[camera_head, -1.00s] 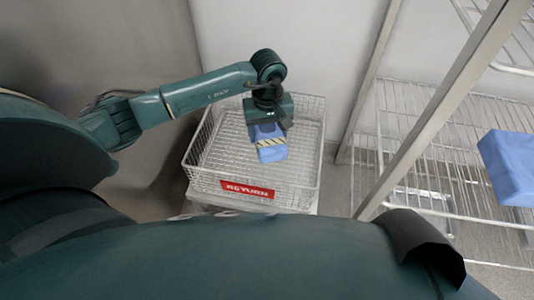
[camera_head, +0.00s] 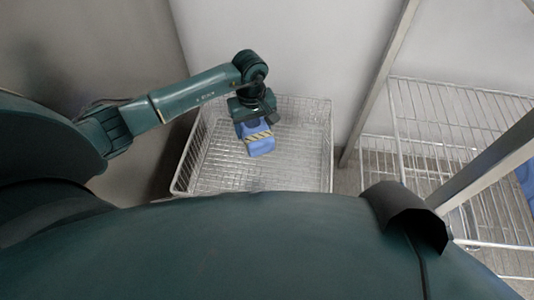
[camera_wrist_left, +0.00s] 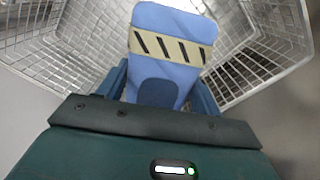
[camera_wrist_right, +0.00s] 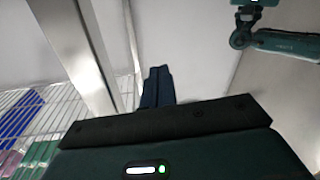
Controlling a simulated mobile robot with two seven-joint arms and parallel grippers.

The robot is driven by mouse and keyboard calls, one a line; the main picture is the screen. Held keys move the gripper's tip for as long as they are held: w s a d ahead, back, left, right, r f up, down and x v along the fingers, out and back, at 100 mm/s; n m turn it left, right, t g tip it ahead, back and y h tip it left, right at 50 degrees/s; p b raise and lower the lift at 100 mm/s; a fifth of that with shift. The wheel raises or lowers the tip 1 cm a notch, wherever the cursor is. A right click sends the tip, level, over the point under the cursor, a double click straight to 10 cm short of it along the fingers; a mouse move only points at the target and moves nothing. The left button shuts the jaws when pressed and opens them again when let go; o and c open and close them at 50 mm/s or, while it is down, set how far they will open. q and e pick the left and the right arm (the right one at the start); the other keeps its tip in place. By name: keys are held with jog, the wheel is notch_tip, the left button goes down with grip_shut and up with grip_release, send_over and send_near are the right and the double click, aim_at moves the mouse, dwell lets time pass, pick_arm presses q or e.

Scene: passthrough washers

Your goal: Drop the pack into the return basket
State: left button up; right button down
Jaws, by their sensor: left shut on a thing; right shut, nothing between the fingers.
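The pack (camera_head: 260,146) is blue with a cream band of dark diagonal stripes. My left gripper (camera_head: 252,128) is shut on it and holds it over the return basket (camera_head: 210,179), a wire basket. In the left wrist view the pack (camera_wrist_left: 168,62) sits between the fingers, with the basket's wire walls (camera_wrist_left: 283,28) on both sides. I cannot tell the exact height of the pack above the basket floor. My right gripper (camera_wrist_right: 157,84) shows in the right wrist view, shut and empty. The front of the basket is hidden behind my body in the head view.
A wire shelf rack (camera_head: 450,125) with metal posts stands to the right of the basket. A blue item (camera_head: 526,180) lies on it at the right edge. Walls close in behind and left of the basket.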

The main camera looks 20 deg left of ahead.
pick_arm(q)
notch_tip(320, 180, down, 4)
jog(key=shift+r+b, duration=0.25)
jog(key=shift+b, duration=0.75)
jog(key=shift+f, duration=0.4)
pick_arm(e)
jog(key=shift+s+a+n+t+y, duration=0.15)
jog(key=shift+a+n+t+y, duration=0.15)
jog(key=shift+a+t+y, duration=0.3)
jog(key=shift+d, duration=0.1)
pick_arm(q)
jog(key=o, duration=1.2)
jog(key=shift+o, duration=0.2)
notch_tip(320, 180, up, 3)
jog(key=shift+r+p, duration=0.1)
jog(key=shift+p, duration=0.9)
notch_tip(320, 180, up, 4)
jog(key=shift+f+p, duration=0.2)
jog(key=shift+p, duration=1.05)
jog(key=shift+r, duration=0.4)
pick_arm(e)
jog(key=d+g+h, duration=0.1)
jog(key=m+g+h, duration=0.1)
jog(key=shift+d+f+m+g+h, duration=0.15)
jog(key=shift+d+m+g+h, duration=0.15)
jog(key=shift+d, duration=0.1)
